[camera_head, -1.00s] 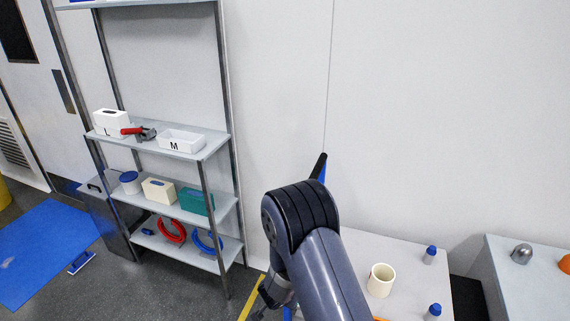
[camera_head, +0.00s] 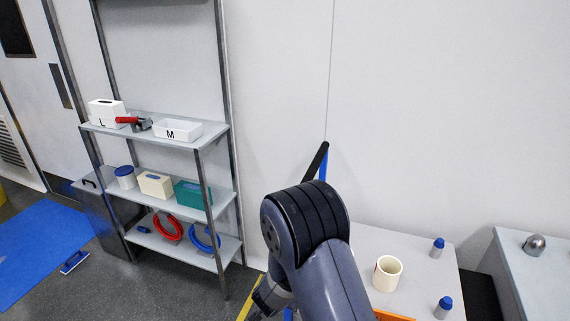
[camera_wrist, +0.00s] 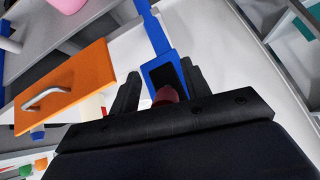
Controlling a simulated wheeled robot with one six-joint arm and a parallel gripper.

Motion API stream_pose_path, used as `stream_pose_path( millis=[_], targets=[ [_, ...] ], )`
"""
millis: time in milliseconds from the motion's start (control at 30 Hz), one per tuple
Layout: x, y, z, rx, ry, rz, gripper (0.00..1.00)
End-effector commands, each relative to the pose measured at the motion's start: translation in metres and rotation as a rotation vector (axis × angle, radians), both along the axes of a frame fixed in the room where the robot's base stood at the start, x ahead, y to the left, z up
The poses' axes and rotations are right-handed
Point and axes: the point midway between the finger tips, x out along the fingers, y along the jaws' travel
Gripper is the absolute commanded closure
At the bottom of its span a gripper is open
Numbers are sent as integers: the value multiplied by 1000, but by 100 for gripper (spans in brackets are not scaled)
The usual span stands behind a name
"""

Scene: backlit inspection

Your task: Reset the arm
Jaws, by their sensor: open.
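My arm (camera_head: 308,235) reaches forward in the head view, its dark ribbed joint in the middle of the picture. My gripper shows in the wrist view (camera_wrist: 160,92) with its two dark fingers apart. A blue piece with a black inset (camera_wrist: 163,75) and a small reddish-brown part (camera_wrist: 167,95) show between the fingers in the picture. I cannot tell how far they are from the fingers, and nothing is seen gripped. In the head view my gripper is mostly hidden at the lower edge.
A shelf rack (camera_head: 215,143) with boxes stands left. A table (camera_head: 420,262) with a cream cup (camera_head: 387,274) and blue-capped bottles (camera_head: 437,247) is right of my arm. A blue-and-black object (camera_head: 318,161) stands near the wall. An orange panel with a handle (camera_wrist: 65,88) is left in the wrist view.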

Motion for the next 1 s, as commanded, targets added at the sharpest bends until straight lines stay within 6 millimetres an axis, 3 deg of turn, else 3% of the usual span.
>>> stream_pose_path(
  millis=[1000],
  targets=[
    [0, 0, -19, -75, -207, 1, 55]
  ],
)
